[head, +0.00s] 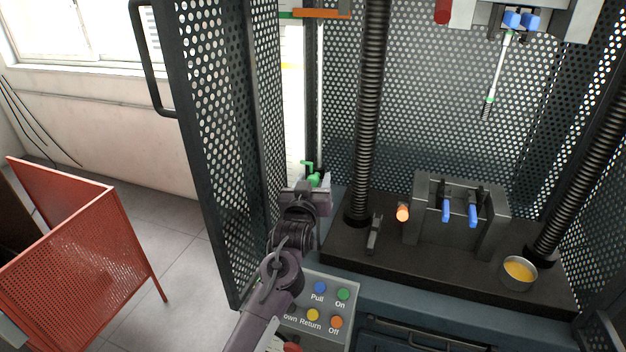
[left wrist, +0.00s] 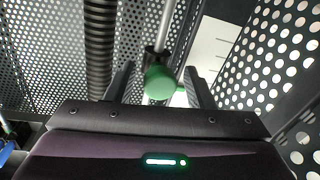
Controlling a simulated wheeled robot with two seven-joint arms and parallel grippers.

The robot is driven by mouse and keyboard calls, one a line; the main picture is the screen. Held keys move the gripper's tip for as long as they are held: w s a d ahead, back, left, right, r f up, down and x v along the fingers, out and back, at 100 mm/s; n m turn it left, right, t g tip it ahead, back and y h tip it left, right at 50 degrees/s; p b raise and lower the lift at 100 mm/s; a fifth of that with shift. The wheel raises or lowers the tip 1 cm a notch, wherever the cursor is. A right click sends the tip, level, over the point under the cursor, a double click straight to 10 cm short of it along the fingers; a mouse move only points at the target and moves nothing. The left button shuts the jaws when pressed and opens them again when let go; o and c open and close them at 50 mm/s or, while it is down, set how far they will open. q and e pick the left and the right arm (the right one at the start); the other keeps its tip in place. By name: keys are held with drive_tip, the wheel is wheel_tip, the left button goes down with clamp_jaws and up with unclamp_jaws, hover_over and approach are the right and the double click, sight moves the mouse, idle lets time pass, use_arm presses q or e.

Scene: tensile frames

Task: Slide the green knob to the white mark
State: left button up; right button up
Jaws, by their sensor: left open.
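The green knob (head: 314,180) is at the left side of the machine, near the foot of an upright rod, just beyond my left gripper (head: 308,192) in the head view. In the left wrist view the knob (left wrist: 160,82) sits between the two dark fingers of my left gripper (left wrist: 157,84). The fingers are open, with a visible gap on each side of the knob. A bare metal rod (left wrist: 166,25) rises behind the knob. I cannot make out the white mark in either view. My right gripper is not in view.
The open perforated door (head: 215,120) stands left of my left arm. A ribbed column (head: 368,110) rises to the right. A control box (head: 325,300) with coloured buttons lies below. A clamp block (head: 425,225) and a bowl (head: 506,282) stand on the machine's dark bed.

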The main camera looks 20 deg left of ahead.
sight(313, 176)
use_arm(q)
clamp_jaws()
wheel_tip(313, 176, up, 13)
drive_tip(key=p, duration=0.8)
drive_tip(key=shift+r, duration=0.2)
unclamp_jaws()
drive_tip(key=shift+a+f, duration=0.1)
drive_tip(key=shift+f, duration=0.1)
